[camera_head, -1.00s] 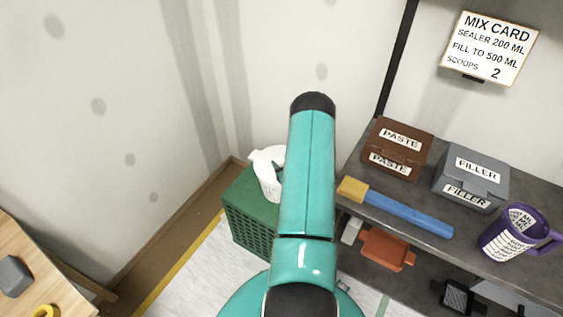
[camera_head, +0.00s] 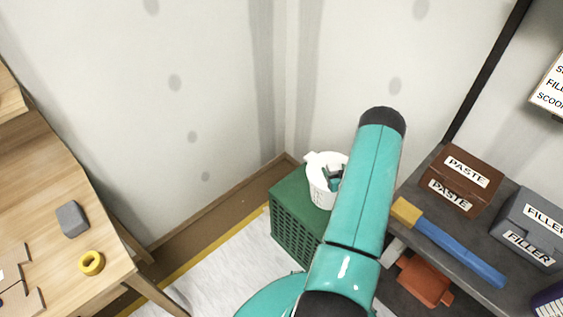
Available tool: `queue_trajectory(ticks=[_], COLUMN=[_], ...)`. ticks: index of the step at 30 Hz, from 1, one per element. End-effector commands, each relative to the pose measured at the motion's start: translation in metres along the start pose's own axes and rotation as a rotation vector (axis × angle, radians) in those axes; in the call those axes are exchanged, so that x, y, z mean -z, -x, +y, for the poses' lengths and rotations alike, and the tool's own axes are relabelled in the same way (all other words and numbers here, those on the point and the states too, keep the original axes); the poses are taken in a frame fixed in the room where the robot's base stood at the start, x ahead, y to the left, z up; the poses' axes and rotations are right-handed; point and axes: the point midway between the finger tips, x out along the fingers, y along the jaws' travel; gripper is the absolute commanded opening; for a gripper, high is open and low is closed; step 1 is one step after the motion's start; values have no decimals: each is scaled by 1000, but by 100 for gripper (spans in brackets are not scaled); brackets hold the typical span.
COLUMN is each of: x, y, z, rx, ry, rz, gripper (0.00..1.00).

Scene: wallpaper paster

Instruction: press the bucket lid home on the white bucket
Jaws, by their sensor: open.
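The white bucket (camera_head: 321,195) stands on the green crate in the corner, its right side hidden behind my arm. A white rim with a small tab at its left shows at the top of the bucket. I cannot tell the bucket lid apart from the bucket's rim, nor whether it is seated. My gripper (camera_head: 333,179) shows as small dark and teal parts over the bucket's top, mostly hidden by my arm. It is open; I cannot see whether it touches the bucket.
The green crate (camera_head: 295,229) stands by the wall corner. At right, a grey shelf holds a brown paste box (camera_head: 457,181), a grey filler box (camera_head: 530,230) and a blue-handled brush (camera_head: 455,247). A wooden table (camera_head: 60,185) stands at left with a grey block (camera_head: 72,219) and yellow ring (camera_head: 92,263).

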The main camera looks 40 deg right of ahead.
Motion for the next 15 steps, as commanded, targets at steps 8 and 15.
queue_trajectory(ticks=[8,15], x=[29,72], y=[9,22], z=[1,1], rx=[-1,-1], ry=[0,2], rz=[4,4], gripper=[67,67])
